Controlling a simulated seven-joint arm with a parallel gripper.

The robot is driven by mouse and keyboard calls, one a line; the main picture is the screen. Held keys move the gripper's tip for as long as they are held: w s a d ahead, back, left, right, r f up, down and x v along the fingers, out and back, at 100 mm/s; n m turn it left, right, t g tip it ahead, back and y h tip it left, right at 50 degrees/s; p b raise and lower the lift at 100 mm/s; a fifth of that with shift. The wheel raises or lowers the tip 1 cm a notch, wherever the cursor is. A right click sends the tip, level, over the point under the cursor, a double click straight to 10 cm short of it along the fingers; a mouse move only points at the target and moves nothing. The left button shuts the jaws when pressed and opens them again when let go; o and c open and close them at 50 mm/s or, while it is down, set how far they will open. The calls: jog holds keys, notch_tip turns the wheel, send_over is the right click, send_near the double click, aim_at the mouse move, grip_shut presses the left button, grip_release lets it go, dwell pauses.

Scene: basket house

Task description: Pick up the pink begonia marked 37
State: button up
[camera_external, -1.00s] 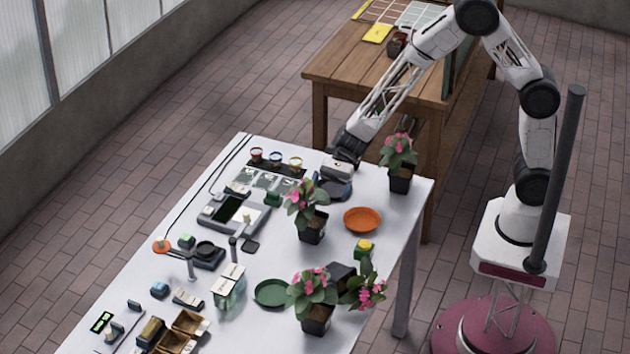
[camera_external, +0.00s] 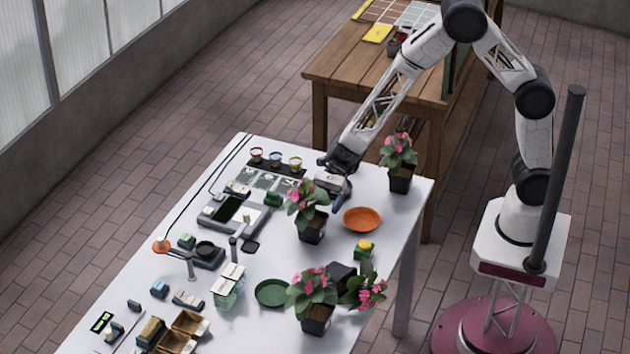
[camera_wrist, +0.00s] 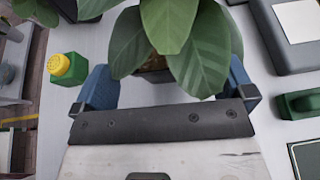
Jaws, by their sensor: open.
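Several pink begonias in black pots stand on the white table; no number 37 is readable on any of them. One begonia (camera_external: 308,197) is mid-table, right beside my gripper (camera_external: 338,196). Others are at the far right corner (camera_external: 398,150) and at the near right, one at the front (camera_external: 314,290) and one beside it (camera_external: 366,288). In the wrist view, my open gripper (camera_wrist: 168,88) has blue fingers on either side of a begonia (camera_wrist: 185,40). Its leaves cover most of its pot (camera_wrist: 160,76); contact cannot be told.
A green saucer (camera_external: 272,293) and small tools crowd the near table.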

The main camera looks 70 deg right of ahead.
aim_at(313, 221)
jog(key=shift+a, duration=0.15)
jog(key=shift+x, duration=2.55)
jog(key=shift+r, duration=0.1)
jog(key=c, duration=0.8)
jog(key=shift+r, duration=0.1)
jog(key=shift+r, duration=1.05)
jog(key=shift+s+d+r, duration=0.2)
jog(key=shift+s+r, duration=0.15)
jog(key=shift+r, duration=0.3)
jog(key=s+d, duration=0.2)
jog(key=s, duration=0.2)
jog(key=s+d+r, duration=0.1)
jog(key=s+d, duration=0.2)
jog(key=s, duration=0.1)
jog(key=s+d, duration=0.3)
jog(key=s, duration=0.1)
jog(key=shift+s+d+r, duration=0.1)
jog(key=shift+s+r, duration=0.1)
jog(key=shift+s, duration=0.15)
